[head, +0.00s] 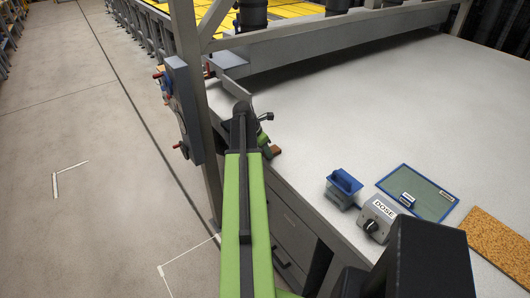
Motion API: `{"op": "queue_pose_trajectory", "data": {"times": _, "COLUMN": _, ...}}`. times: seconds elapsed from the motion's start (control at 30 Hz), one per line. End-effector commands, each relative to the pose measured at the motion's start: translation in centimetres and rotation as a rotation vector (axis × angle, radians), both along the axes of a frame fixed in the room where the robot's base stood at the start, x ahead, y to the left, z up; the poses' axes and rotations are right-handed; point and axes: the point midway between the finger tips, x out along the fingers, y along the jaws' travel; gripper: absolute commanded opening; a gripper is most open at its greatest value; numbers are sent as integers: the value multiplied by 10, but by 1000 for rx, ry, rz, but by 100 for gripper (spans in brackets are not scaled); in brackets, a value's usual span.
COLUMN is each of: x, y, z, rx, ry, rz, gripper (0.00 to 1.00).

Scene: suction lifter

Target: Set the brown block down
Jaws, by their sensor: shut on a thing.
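The brown block (276,150) is small and shows just right of the end of my green arm, near the left edge of the pale table (400,110). My gripper (268,146) is shut on the block. The arm and wrist hide much of the gripper and part of the block. I cannot tell whether the block touches the tabletop or is held just above it.
A blue container (342,187), a grey labelled box (378,219), a blue-edged green mat (430,186) and a cork board (496,245) lie to the right. A post with a grey control box (184,110) stands left. The table's middle is clear.

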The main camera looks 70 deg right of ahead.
Motion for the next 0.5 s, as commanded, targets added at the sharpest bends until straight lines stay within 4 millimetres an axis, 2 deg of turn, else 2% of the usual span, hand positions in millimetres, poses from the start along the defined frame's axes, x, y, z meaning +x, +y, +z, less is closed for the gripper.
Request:
{"op": "queue_pose_trajectory", "data": {"times": 0.03, "x": -1, "y": 0, "z": -4, "rx": 0, "ry": 0, "rz": -1, "gripper": 0}}
{"op": "queue_pose_trajectory", "data": {"times": 0.07, "x": -1, "y": 0, "z": -2, "rx": 0, "ry": 0, "rz": -1, "gripper": 43}}
{"op": "queue_pose_trajectory", "data": {"times": 0.2, "x": -1, "y": 0, "z": -2, "rx": 0, "ry": 0, "rz": -1, "gripper": 61}}
{"op": "queue_pose_trajectory", "data": {"times": 0.5, "x": -1, "y": 0, "z": -1, "rx": 0, "ry": 0, "rz": -1, "gripper": 61}}
